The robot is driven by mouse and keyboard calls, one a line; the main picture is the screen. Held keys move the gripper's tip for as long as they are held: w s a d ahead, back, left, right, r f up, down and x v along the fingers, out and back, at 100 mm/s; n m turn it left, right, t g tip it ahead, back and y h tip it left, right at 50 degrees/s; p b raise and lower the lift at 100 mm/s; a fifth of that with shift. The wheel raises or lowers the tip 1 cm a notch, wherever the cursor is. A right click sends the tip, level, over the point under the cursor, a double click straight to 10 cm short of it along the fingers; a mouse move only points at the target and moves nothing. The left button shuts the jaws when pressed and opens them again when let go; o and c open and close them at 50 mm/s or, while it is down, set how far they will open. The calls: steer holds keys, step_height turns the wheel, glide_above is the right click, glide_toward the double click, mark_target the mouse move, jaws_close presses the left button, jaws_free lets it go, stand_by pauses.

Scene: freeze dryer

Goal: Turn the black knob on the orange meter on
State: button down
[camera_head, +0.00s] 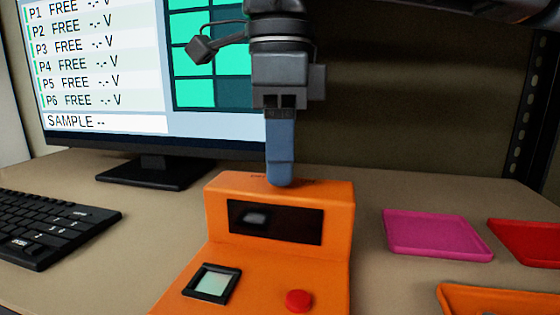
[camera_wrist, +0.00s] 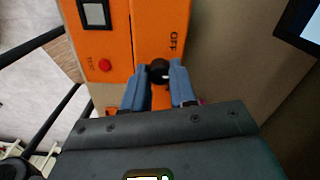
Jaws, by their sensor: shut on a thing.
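The orange meter (camera_head: 335,262) stands on the desk at the lower middle of the head view, with a dark display window, a small square screen and a red button (camera_head: 298,301). It also shows at the top of the wrist view (camera_wrist: 120,45). The black knob (camera_wrist: 158,66) sits on the meter's top, beside the printed word OFF. My gripper (camera_head: 280,180) reaches down to the meter's top from above. In the wrist view its blue fingers are shut on the knob, one on each side. In the head view the fingers hide the knob. Its pointer direction cannot be made out.
A monitor (camera_head: 100,135) stands close behind the meter on the left, with a keyboard (camera_head: 50,222) in front of it. Pink (camera_head: 437,233) and red (camera_head: 528,242) trays and an orange tray (camera_head: 455,298) lie to the right. Bare desk lies between meter and trays.

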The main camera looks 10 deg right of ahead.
steer(key=m+b, duration=0.1)
steer(key=m, duration=0.3)
steer(key=shift+m, duration=0.3)
steer(key=shift+m+b, duration=0.55)
steer(key=shift+m, duration=1.25)
steer(key=c, duration=0.9)
jaws_free()
step_height(320, 180, up, 8)
steer(key=shift+f+p, duration=0.1)
steer(key=shift+p, duration=0.25)
